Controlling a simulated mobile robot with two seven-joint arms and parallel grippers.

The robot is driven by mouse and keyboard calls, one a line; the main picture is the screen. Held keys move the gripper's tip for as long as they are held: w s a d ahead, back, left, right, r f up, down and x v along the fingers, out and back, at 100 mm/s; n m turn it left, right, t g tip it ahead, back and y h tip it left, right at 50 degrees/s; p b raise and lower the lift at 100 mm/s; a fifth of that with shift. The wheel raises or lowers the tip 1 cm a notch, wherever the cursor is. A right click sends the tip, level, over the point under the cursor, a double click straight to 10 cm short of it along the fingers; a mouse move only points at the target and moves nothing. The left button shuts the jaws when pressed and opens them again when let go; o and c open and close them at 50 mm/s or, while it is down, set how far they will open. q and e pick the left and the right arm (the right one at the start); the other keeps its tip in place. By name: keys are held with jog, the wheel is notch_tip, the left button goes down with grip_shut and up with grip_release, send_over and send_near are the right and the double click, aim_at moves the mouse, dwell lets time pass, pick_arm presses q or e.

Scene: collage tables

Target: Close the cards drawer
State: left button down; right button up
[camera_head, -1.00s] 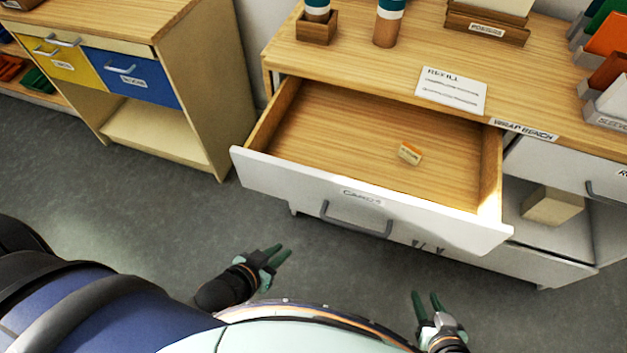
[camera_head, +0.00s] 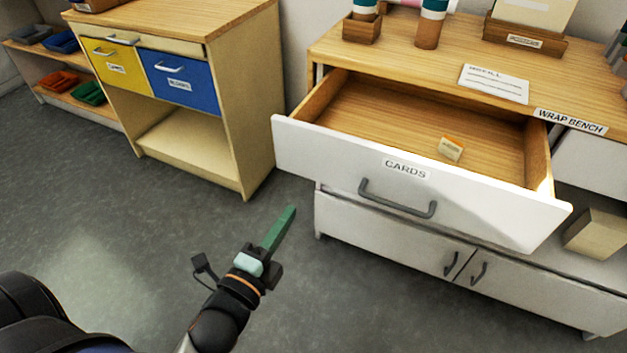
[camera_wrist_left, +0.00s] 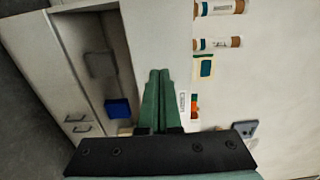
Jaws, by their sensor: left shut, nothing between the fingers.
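The cards drawer (camera_head: 330,163) is a white-fronted drawer with a "CARDS" label and a grey bar handle (camera_head: 397,200). It is pulled well out of the wrap bench, and its wooden inside shows. A small cream and orange block (camera_head: 451,149) lies in it. My left gripper (camera_head: 291,210) is shut and empty, in front of the drawer, left of and apart from the handle. Its green fingers are together in the left wrist view (camera_wrist_left: 158,78). My right gripper is out of view.
The bench top (camera_head: 420,72) holds a refill note (camera_head: 494,84), cups and a wooden box. Doors with two handles are below the drawer. A beige box (camera_head: 596,234) sits on the right shelf. A cabinet with a blue drawer (camera_head: 180,80) stands left. Grey floor is clear between.

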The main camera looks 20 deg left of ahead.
pick_arm(q)
send_near(323, 162)
jog(key=w, duration=0.5)
jog(key=shift+d+r, duration=0.1)
jog(key=shift+w, duration=0.9)
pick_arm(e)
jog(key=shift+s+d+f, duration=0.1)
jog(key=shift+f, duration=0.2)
